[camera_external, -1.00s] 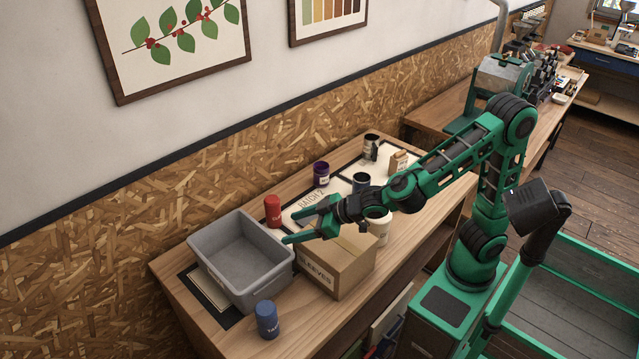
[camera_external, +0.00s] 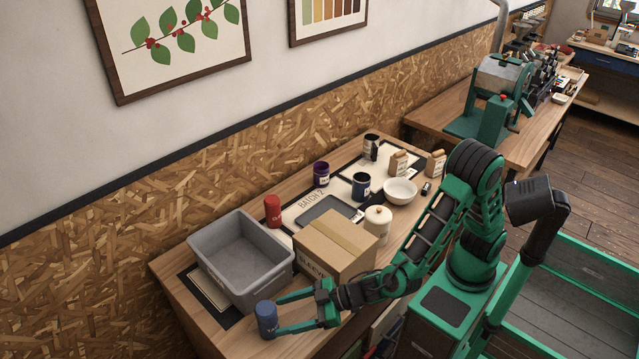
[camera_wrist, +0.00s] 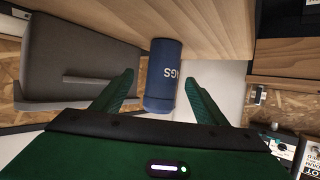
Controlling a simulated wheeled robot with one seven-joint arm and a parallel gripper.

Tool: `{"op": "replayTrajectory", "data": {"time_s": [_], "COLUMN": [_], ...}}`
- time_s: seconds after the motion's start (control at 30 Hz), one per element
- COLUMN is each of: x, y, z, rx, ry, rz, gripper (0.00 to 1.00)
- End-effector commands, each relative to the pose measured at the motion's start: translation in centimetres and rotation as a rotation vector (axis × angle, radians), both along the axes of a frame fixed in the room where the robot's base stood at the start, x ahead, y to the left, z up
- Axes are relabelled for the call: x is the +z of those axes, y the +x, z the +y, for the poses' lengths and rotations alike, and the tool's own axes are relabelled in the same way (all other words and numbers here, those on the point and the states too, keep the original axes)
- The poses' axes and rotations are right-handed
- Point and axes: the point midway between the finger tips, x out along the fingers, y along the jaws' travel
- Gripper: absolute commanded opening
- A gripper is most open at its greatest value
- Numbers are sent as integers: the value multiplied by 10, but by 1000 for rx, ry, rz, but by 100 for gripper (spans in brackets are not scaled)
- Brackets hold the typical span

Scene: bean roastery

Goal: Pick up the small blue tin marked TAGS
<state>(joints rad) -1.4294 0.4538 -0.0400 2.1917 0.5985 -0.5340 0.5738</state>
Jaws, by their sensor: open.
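The small blue tin (camera_external: 266,319) stands upright near the front left edge of the table, in front of the grey bin. In the wrist view the tin (camera_wrist: 162,75) shows the letters "GS" in white; the rest of the marking is turned out of sight. My gripper (camera_external: 276,315) is open, low over the table, with its fingers pointing left at the tin. In the wrist view the gripper (camera_wrist: 161,92) has one green finger on each side of the tin's near end, with gaps visible. I cannot tell how deep the tin is between them.
A grey bin (camera_external: 282,262) stands just behind the tin. A cardboard box (camera_external: 318,263) marked SLEEVES is behind my gripper. A red tin (camera_external: 272,209), a white lidded jar (camera_external: 378,219) and a bowl (camera_external: 400,191) stand farther back. The table's front edge is close.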

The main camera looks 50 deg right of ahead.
Motion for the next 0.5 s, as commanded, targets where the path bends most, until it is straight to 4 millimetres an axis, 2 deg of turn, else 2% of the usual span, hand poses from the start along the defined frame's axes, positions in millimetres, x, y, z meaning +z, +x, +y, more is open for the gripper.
{"op": "replayTrajectory", "data": {"time_s": [0.23,0.5], "x": [-14,-21], "y": [24,33], "z": [24,38], "rx": [-3,-1], "ry": [-1,-1], "rz": [-1,-1], "gripper": [67,67]}}
